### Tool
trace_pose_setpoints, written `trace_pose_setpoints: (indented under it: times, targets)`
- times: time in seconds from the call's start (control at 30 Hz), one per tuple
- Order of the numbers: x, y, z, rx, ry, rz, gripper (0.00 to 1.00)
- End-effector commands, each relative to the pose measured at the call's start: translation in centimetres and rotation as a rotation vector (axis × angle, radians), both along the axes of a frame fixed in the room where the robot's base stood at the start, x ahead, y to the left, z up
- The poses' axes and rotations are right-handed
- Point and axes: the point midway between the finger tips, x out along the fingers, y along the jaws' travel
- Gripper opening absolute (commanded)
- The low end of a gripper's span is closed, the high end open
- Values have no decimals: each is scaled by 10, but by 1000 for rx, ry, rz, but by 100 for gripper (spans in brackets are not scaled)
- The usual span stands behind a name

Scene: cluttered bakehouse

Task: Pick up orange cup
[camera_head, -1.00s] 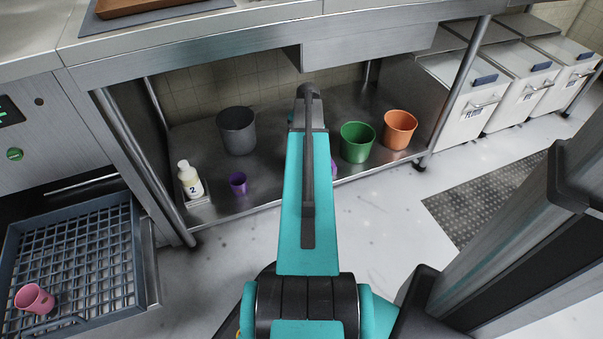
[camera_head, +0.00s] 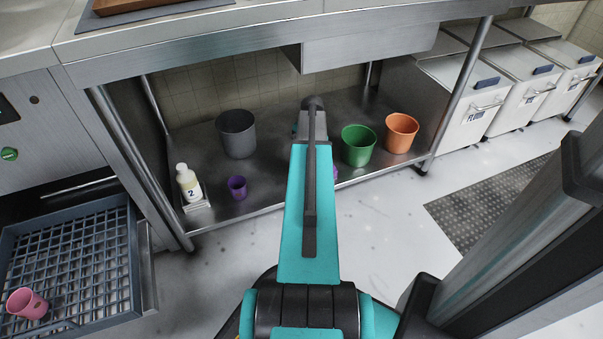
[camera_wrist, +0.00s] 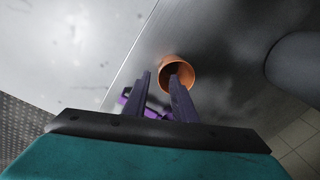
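A small orange cup (camera_wrist: 188,66) shows in the wrist view just beyond my fingertips, its dark opening towards the camera. It is on the metal shelf, near the front edge. My gripper (camera_wrist: 160,76) is open and nothing is held between the fingers. The right fingertip overlaps the cup's lower part in the picture; I cannot tell whether they touch. In the head view my arm hides the fingers and this small cup. A larger orange container (camera_head: 401,132) stands at the right end of the shelf there.
A green container (camera_head: 358,146), a grey container (camera_head: 237,134), a purple cup (camera_head: 237,188) and a white bottle (camera_head: 188,183) stand on the shelf (camera_head: 265,202). A purple thing (camera_wrist: 151,113) shows behind my fingers. A pink cup (camera_head: 27,304) lies in the blue rack (camera_head: 104,209).

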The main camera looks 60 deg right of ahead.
Motion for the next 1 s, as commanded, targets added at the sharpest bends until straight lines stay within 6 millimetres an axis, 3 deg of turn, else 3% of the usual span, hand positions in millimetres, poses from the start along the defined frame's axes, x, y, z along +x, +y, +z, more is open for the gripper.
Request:
trace_pose_setpoints:
  times: [0.03, 0.23, 0.77, 1.0]
  targets:
    - [1, 0, -11, 1, 1, 0, 24]
    - [2, -1, -32, 0, 0, 0, 24]
    - [2, -1, -38, 0, 0, -1, 24]
    - [3, -5, -55, 0, 0, -1, 24]
